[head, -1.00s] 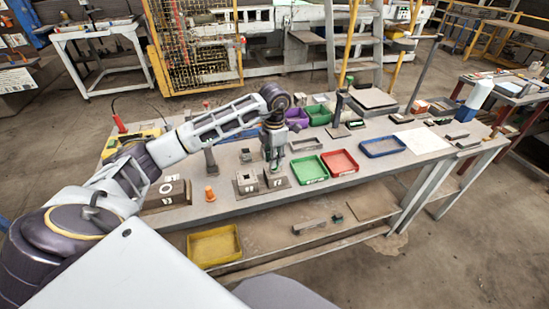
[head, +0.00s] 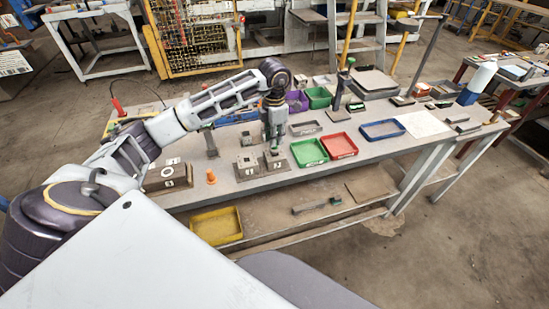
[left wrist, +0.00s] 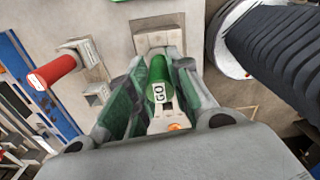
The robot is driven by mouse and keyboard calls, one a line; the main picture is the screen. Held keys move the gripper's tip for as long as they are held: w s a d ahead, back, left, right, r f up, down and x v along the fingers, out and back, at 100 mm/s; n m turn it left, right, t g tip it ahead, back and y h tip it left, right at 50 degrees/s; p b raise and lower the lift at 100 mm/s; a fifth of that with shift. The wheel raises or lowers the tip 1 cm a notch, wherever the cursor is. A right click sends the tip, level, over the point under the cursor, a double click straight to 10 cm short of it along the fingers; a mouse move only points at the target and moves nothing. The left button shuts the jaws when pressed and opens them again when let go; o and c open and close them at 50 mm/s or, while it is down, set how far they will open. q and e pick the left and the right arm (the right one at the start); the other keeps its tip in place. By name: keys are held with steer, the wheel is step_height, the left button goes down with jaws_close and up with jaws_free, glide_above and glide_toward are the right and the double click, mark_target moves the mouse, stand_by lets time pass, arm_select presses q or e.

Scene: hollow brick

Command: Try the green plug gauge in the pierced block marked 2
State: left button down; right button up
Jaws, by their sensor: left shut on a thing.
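My left gripper (head: 275,145) is over the bench at the right one of two small grey pierced blocks (head: 273,161). In the left wrist view its fingers (left wrist: 155,108) are shut on the green plug gauge (left wrist: 158,72), which has a white GO label. The gauge's far end points at a pale block (left wrist: 157,38); I cannot tell whether it has entered a hole. The other pierced block (head: 247,165) stands just left of it. The number on each block is too small to read surely. My right gripper is not in view.
A wider dark block (head: 168,177) and an orange piece (head: 211,177) are left on the bench. Green (head: 309,153) and red trays (head: 339,146) lie to the right. A red cylinder (left wrist: 55,72) shows in the left wrist view. A yellow tray (head: 217,227) sits on the lower shelf.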

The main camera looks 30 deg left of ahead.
arm_select(q)
steer(key=shift+r+p, duration=2)
steer(key=shift+r, duration=1.55)
